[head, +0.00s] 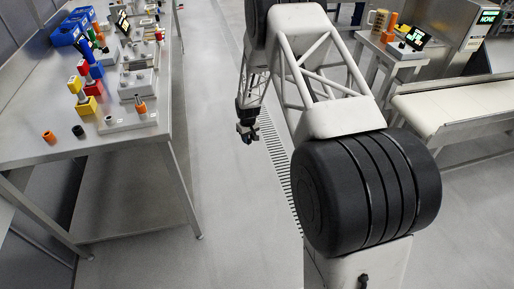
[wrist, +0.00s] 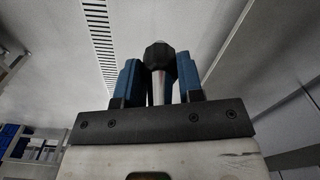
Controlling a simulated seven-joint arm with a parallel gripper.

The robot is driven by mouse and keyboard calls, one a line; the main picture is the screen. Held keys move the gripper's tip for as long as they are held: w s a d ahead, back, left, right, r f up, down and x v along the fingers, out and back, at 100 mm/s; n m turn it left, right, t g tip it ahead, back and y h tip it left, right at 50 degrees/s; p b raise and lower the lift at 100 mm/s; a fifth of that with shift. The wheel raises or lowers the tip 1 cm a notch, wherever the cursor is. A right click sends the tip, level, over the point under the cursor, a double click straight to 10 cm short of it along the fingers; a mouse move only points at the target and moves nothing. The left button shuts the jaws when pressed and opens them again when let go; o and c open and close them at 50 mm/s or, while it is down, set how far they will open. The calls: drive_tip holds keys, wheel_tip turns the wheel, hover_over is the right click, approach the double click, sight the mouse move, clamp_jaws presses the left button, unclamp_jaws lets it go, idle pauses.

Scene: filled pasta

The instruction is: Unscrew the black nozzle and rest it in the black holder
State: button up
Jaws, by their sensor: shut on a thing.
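My gripper (head: 246,134) hangs over the floor, to the right of the steel table and apart from it. In the wrist view its two blue fingers (wrist: 160,82) are shut on a piece with a dark faceted end and a bright metal shank, which looks like the black nozzle (wrist: 158,56). The dark end sticks out beyond the fingertips. A small black cylinder (head: 78,130), which may be the black holder, stands near the front edge of the table, beside a similar orange one (head: 48,136). The nozzle is too small to make out in the head view.
The steel table (head: 110,145) carries blue bins (head: 66,33), coloured blocks (head: 90,88) and several grey fixtures (head: 137,85). A grey plate with an orange-topped post (head: 141,109) lies near its right edge. A conveyor (head: 455,103) stands at the right.

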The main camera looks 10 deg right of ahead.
drive_tip(key=w+a+r+n, duration=0.3)
drive_tip(key=a+r+n, duration=0.2)
drive_tip(key=a+r, duration=0.55)
drive_tip(key=w+a+r+n, duration=0.4)
drive_tip(key=a+r, duration=0.6)
drive_tip(key=r, duration=0.2)
drive_tip(key=w+a+r+n, duration=0.3)
drive_tip(key=a+r+n, duration=0.2)
drive_tip(key=a+r, duration=0.6)
drive_tip(key=s+a+r+n, duration=0.2)
drive_tip(key=s+a, duration=0.3)
drive_tip(key=a, duration=0.5)
drive_tip(key=s+a+r+n, duration=0.1)
drive_tip(key=s+a+n, duration=0.4)
drive_tip(key=a, duration=0.6)
drive_tip(key=s+a+r+n, duration=0.2)
drive_tip(key=s+a, duration=0.5)
drive_tip(key=a, duration=0.4)
drive_tip(key=shift+s+a+r+n, duration=0.15)
drive_tip(key=shift+s+r+n, duration=0.15)
drive_tip(key=shift+n, duration=0.5)
drive_tip(key=shift+m, duration=0.3)
drive_tip(key=shift+f, duration=2.85)
drive_tip(key=shift+f, duration=1.3)
